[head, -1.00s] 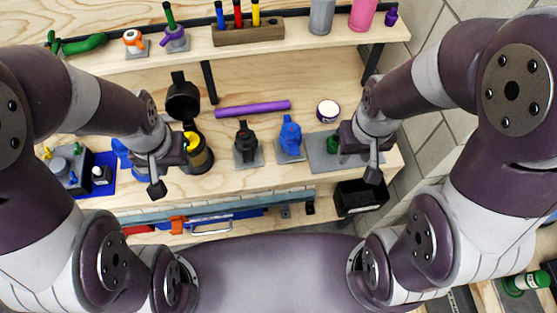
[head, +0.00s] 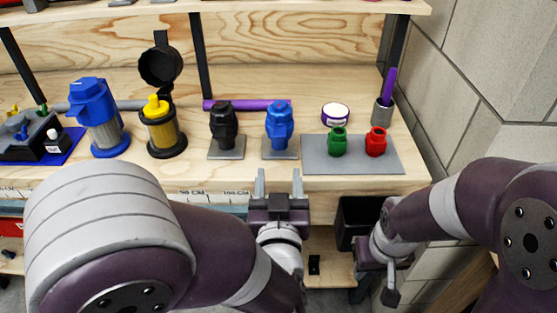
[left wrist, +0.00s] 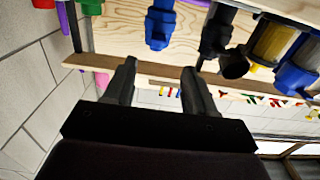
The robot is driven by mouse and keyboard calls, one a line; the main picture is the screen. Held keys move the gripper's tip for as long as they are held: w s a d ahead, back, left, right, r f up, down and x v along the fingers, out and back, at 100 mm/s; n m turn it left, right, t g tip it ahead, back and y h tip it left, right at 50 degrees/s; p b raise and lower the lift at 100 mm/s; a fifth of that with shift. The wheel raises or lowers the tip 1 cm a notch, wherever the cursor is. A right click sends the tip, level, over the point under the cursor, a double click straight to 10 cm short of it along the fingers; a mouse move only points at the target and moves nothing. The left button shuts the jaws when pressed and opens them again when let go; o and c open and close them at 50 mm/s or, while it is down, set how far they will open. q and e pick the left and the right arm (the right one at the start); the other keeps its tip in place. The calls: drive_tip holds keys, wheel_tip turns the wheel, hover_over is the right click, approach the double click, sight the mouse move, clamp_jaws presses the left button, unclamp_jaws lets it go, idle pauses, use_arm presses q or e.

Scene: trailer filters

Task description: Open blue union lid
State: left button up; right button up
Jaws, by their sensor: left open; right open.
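The blue union (head: 279,122) stands upright on a small grey plate on the workbench, its blue lid (head: 279,106) on top. My left gripper (head: 279,182) is open and empty in front of the bench edge, below the blue union in the picture and apart from it. In the left wrist view the open fingers (left wrist: 160,75) point toward the blue union (left wrist: 160,27), which appears upside down between and beyond them. My right gripper (head: 390,285) is low at the right, off the bench and away from the union; its fingers show poorly.
A black union (head: 223,124) stands close left of the blue one. Green (head: 338,141) and red (head: 376,141) fittings stand on a grey plate to the right. Filter housings (head: 163,132) stand further left. A purple bar (head: 245,104) lies behind. A black bin (head: 358,218) hangs below the bench edge.

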sight(280, 137)
use_arm(q)
drive_tip(key=w, duration=0.5)
drive_tip(key=w+b, duration=0.1)
drive_tip(key=w, duration=0.5)
drive_tip(key=shift+w+d+r, duration=0.15)
drive_tip(key=shift+w, duration=0.15)
